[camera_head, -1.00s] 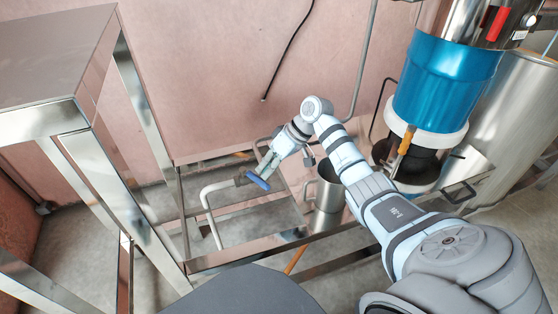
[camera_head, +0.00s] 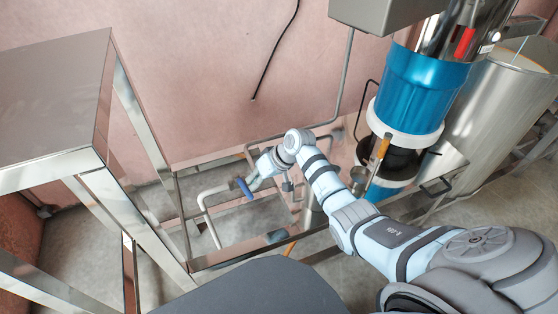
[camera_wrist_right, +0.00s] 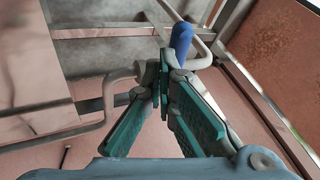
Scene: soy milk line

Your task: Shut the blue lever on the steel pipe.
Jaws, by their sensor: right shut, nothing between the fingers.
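The blue lever (camera_head: 244,187) sits on the end of the bent steel pipe (camera_head: 207,203) in the head view, slanting down to the right. In the right wrist view the blue lever (camera_wrist_right: 182,40) stands just beyond the fingertips, beside the pipe bend (camera_wrist_right: 200,57). My right gripper (camera_head: 258,181) is just right of the lever. Its green-padded fingers (camera_wrist_right: 165,68) meet at the tips with nothing between them. The fingertips are close to the lever's lower end; I cannot tell whether they touch it. My left gripper is out of view.
A steel table (camera_head: 55,95) stands at the left. A low steel frame (camera_head: 235,257) surrounds the pipe. A blue and steel machine (camera_head: 420,90) and a large steel tank (camera_head: 505,115) stand at the right. A black cable (camera_head: 275,50) hangs on the pink wall.

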